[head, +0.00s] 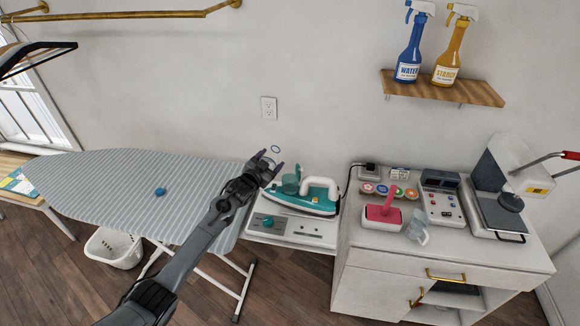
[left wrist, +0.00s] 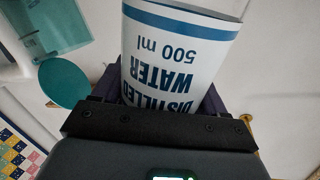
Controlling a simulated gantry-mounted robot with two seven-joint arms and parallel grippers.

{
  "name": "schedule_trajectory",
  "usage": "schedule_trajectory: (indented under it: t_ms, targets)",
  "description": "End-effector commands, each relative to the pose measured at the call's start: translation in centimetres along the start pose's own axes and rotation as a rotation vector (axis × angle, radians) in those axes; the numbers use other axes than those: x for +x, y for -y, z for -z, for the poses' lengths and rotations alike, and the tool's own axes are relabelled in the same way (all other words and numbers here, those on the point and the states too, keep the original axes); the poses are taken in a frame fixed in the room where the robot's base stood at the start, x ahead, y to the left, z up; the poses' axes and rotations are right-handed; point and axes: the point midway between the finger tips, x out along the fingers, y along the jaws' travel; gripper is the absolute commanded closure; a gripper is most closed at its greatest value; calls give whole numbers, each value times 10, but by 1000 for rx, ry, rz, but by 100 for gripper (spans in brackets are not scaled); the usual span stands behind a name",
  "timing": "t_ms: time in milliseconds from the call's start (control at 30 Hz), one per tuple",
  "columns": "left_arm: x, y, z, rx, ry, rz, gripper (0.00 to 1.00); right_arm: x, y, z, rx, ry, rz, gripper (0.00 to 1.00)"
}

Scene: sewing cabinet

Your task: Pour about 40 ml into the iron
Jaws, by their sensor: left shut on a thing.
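My left gripper (head: 272,166) is shut on a clear bottle (left wrist: 180,55) labelled "distilled water 500 ml". The label is upside down in the left wrist view; the bottle is hard to make out in the head view, where only a faint ring shows above the fingers. The iron (head: 322,202), teal and white, stands just right of and below the gripper. Its translucent teal tank (head: 290,185) is beside the fingers. In the left wrist view, a translucent teal part (left wrist: 55,25) and a teal disc (left wrist: 65,83) show at left. No water stream is visible. My right gripper is out of view.
A striped ironing board (head: 110,180) with a small blue cap (head: 160,190) is at left. Spray bottles (head: 409,50) stand on a shelf (head: 480,93).

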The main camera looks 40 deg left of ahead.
Motion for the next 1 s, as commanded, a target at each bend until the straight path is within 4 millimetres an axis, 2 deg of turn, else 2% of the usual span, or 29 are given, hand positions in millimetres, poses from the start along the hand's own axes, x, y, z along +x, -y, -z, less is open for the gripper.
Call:
schedule_trajectory:
  t_ms: [333, 400, 567, 800, 867, 1000]
  targets:
    - [1, 1, 14, 219, 55, 3, 72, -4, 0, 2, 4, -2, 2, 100]
    - [1, -1, 6, 264, 69, 2, 72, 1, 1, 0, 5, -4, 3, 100]
    - [0, 1, 3, 364, 95, 3, 72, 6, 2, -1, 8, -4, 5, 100]
    - [1, -1, -20, 514, 136, 3, 72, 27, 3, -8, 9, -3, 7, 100]
    - [-1, 6, -9, 551, 144, 5, 72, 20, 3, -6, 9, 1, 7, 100]
    - [-2, 10, -5, 634, 167, 3, 72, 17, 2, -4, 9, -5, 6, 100]
